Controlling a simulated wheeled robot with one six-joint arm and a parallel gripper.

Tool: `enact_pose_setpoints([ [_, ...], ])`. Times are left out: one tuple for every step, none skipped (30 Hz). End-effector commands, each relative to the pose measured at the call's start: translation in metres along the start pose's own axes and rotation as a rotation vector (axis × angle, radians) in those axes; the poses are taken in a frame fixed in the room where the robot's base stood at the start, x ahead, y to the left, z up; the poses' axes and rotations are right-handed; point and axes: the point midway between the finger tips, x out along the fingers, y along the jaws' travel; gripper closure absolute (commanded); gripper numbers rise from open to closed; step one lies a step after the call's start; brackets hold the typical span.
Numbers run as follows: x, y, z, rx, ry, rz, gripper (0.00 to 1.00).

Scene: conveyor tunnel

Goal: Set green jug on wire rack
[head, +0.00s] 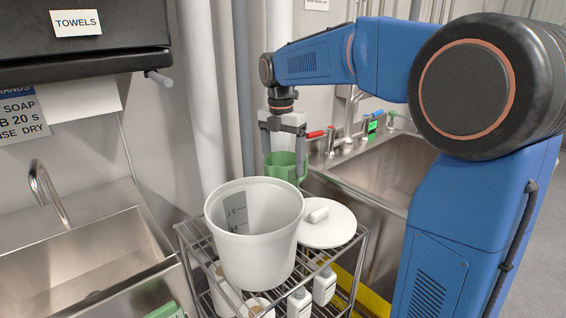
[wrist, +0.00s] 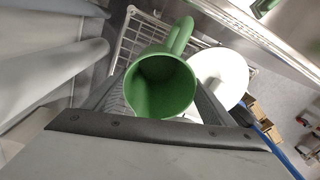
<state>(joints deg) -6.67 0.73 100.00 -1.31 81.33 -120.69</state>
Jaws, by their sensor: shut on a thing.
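The green jug (head: 282,166) is between the fingers of my gripper (head: 283,158), behind the white bucket in the head view. In the wrist view the jug (wrist: 160,85) shows its open, empty-looking mouth, with its handle toward the top. My gripper (wrist: 158,108) is shut on it, one finger on each side. The wire rack (head: 190,240) stands below, and its wire top also shows in the wrist view (wrist: 138,32) under and beside the jug. The bucket hides the jug's lower part in the head view, so I cannot tell its gap to the rack.
The white bucket (head: 252,240) and a white lid (head: 328,228) take up much of the rack top. White bottles (head: 299,301) stand on the lower shelf. A steel sink (head: 385,165) is at the right, another sink (head: 90,255) at the left. Pipes (head: 203,100) run behind the rack.

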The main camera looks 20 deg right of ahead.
Motion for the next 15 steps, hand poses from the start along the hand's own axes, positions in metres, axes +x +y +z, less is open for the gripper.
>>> enact_pose_setpoints([
  [0.0031,0.0,-0.0001,0.0,0.0,0.0,0.62],
  [0.0037,0.0002,0.0,0.0,-0.001,0.001,0.62],
  [0.0037,0.0003,0.0001,0.0,-0.001,0.001,0.62],
  [0.0035,0.0003,0.0001,0.0,-0.001,0.002,0.62],
  [0.0034,0.0003,0.0001,0.0,-0.001,0.001,0.62],
  [0.0034,0.0003,0.0001,0.0,-0.001,0.001,0.62],
  [0.0034,0.0003,0.0001,0.0,-0.001,0.001,0.62],
  [0.0035,0.0003,0.0001,0.0,-0.001,0.001,0.62],
  [0.0039,0.0003,0.0001,0.0,-0.001,0.001,0.62],
  [0.0045,0.0003,0.0001,0.0,-0.001,0.001,0.62],
  [0.0052,0.0004,0.0001,0.0,-0.001,0.001,0.62],
  [0.0062,0.0004,0.0001,0.0,-0.001,0.001,0.62],
  [0.0062,0.0004,0.0001,0.0,-0.001,0.001,0.17],
  [0.006,0.0005,0.0001,0.0,-0.001,0.001,0.1],
  [0.006,0.0005,0.0001,0.0,-0.001,0.001,0.03],
])
